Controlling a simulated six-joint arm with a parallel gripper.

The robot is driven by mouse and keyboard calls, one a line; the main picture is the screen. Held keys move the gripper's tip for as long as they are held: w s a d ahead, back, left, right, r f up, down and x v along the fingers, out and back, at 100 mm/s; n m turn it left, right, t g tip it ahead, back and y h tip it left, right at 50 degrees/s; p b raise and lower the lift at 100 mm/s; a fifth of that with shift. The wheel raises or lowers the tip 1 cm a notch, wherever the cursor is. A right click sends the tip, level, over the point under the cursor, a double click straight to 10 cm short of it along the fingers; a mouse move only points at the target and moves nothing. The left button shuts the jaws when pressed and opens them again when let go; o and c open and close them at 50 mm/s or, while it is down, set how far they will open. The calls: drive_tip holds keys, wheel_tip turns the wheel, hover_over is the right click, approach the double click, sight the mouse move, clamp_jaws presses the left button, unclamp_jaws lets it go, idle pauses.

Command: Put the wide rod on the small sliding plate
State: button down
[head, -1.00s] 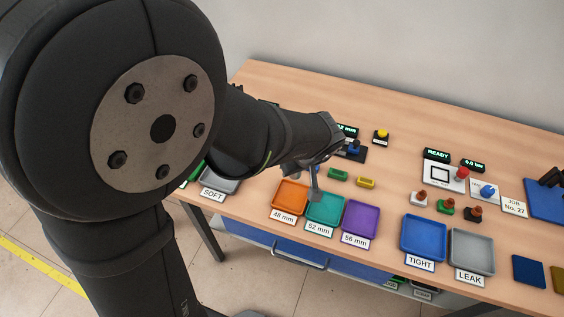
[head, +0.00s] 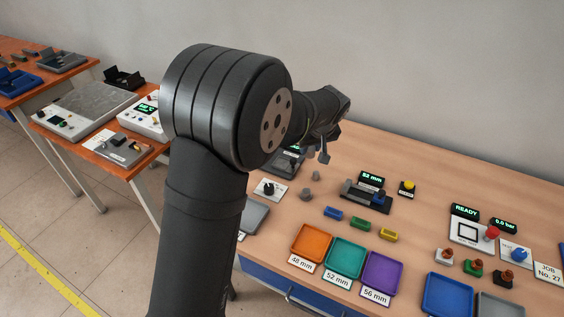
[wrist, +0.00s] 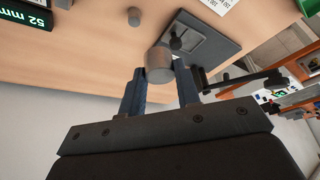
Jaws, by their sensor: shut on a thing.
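My gripper (head: 317,155) is over the back left of the near bench, above the tabletop. In the wrist view, my gripper (wrist: 160,74) is shut on a grey cylinder, the wide rod by its look (wrist: 159,62), with one finger on each side. The rod's end faces the camera. In the head view the rod is too small to tell apart from the fingers. I cannot tell for sure which part is the small sliding plate. A grey plate with a dark knob (head: 125,147) lies on the orange table at left.
A white dial plate (head: 269,189), a blue block (head: 333,213) and an orange tray (head: 311,243) are nearby. A large grey plate unit (head: 88,108) stands on the orange table, across a gap.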

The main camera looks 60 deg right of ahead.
drive_tip(key=w+d+f, duration=0.1)
drive_tip(key=w+f, duration=0.1)
drive_tip(key=w, duration=0.1)
drive_tip(key=w+d+f, duration=0.1)
drive_tip(key=w+f, duration=0.1)
drive_tip(key=w, duration=0.2)
drive_tip(key=w+d+f, duration=0.1)
drive_tip(key=w+f, duration=0.1)
drive_tip(key=w, duration=0.2)
drive_tip(key=shift+f, duration=2.4)
drive_tip(key=shift+f, duration=0.1)
drive_tip(key=c, duration=1.1)
unclamp_jaws()
drive_tip(key=shift+o, duration=0.2)
drive_tip(key=v, duration=1.2)
